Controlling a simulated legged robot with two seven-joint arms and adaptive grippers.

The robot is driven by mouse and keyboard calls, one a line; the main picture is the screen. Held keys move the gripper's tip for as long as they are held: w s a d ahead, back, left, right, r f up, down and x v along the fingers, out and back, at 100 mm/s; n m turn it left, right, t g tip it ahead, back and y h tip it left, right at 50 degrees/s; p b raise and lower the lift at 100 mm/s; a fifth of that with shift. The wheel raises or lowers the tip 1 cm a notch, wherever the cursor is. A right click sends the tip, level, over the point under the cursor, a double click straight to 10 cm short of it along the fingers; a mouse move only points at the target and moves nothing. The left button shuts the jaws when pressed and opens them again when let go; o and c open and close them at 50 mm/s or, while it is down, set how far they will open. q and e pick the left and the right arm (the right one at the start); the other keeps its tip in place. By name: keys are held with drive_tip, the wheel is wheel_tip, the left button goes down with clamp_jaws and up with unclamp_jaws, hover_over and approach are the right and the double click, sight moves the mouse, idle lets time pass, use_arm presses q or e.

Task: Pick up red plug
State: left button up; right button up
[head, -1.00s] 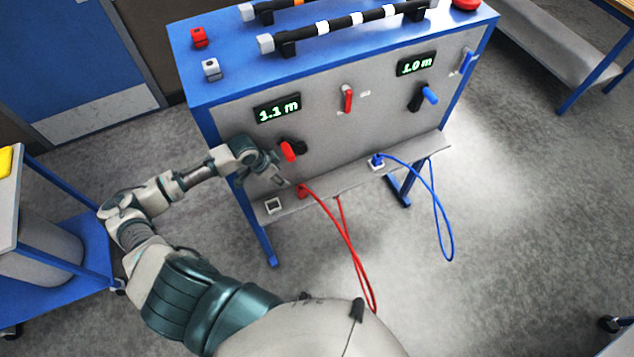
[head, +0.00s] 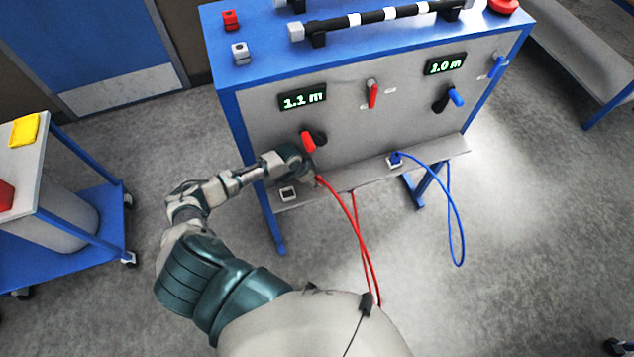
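My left gripper (head: 309,175) is at the front ledge of the blue-and-grey console, directly at the place where the red cable (head: 349,212) ends. The red plug at that end is almost wholly hidden behind the gripper, so I cannot tell whether the fingers touch or hold it. The fingers are too small and dark to tell open from shut. An empty white-framed socket (head: 288,194) is on the ledge just left of the gripper. My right gripper is not in view.
A blue plug (head: 395,159) with a blue cable sits in a socket further right on the ledge. A red knob (head: 308,142) juts out just above the gripper. A blue knob (head: 456,97) is at the right. A blue cart (head: 75,255) stands at the left.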

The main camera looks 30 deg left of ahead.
use_arm(q)
drive_tip(key=x, duration=0.3)
drive_tip(key=shift+a, duration=0.15)
drive_tip(key=shift+r, duration=0.15)
clamp_jaws()
